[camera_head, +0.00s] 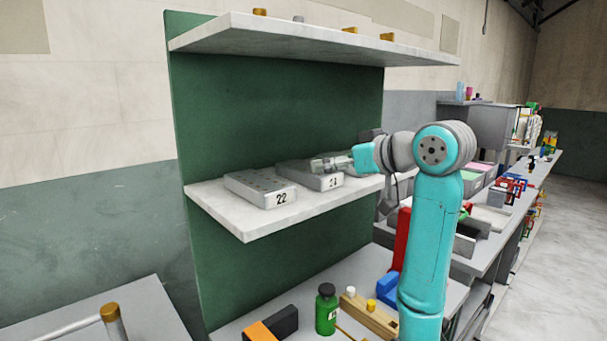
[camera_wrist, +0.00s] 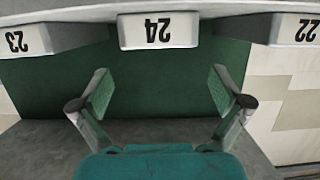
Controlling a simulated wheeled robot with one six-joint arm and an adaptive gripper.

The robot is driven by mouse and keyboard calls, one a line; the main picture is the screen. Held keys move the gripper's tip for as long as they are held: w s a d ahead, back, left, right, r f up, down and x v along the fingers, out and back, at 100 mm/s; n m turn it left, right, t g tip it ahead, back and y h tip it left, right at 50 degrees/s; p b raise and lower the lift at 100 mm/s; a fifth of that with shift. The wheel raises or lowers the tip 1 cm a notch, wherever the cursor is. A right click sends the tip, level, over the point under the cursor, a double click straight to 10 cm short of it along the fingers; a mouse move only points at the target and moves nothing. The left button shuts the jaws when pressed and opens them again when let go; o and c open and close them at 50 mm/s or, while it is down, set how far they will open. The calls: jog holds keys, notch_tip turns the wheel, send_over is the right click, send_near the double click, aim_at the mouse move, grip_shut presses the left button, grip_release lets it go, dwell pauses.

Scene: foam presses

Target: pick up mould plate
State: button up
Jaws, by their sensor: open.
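Grey mould plates lie on the middle shelf. In the head view, plate 22 (camera_head: 262,188) is at the left, and a second plate (camera_head: 325,182) to its right is partly covered by my gripper (camera_head: 322,164). In the upside-down wrist view, plate 24 (camera_wrist: 158,31) is centred, with plate 23 (camera_wrist: 28,40) at the left and plate 22 (camera_wrist: 296,30) at the right. My gripper also shows in the wrist view (camera_wrist: 160,92), open and empty, with its pads wide apart. Plate 24 lies between the pads' lines but apart from them; exact distance is unclear.
The shelf board (camera_head: 245,226) has a bare front edge, with an upper shelf (camera_head: 310,38) above it. A green back panel (camera_head: 280,110) closes the rear. Below stand a green bottle (camera_head: 326,312) and other items. A bench (camera_head: 515,215) with clutter is at right.

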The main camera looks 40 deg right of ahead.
aim_at(308, 168)
jog(key=shift+f+x, duration=0.15)
jog(key=shift+x, duration=1.8)
jog(key=shift+f+x, duration=0.1)
jog(key=shift+x, duration=1.85)
jog(key=shift+s, duration=0.1)
jog(key=c, duration=1.7)
notch_tip(308, 168, up, 10)
jog(key=shift+r, duration=0.1)
jog(key=shift+c, duration=0.2)
jog(key=shift+s, duration=0.1)
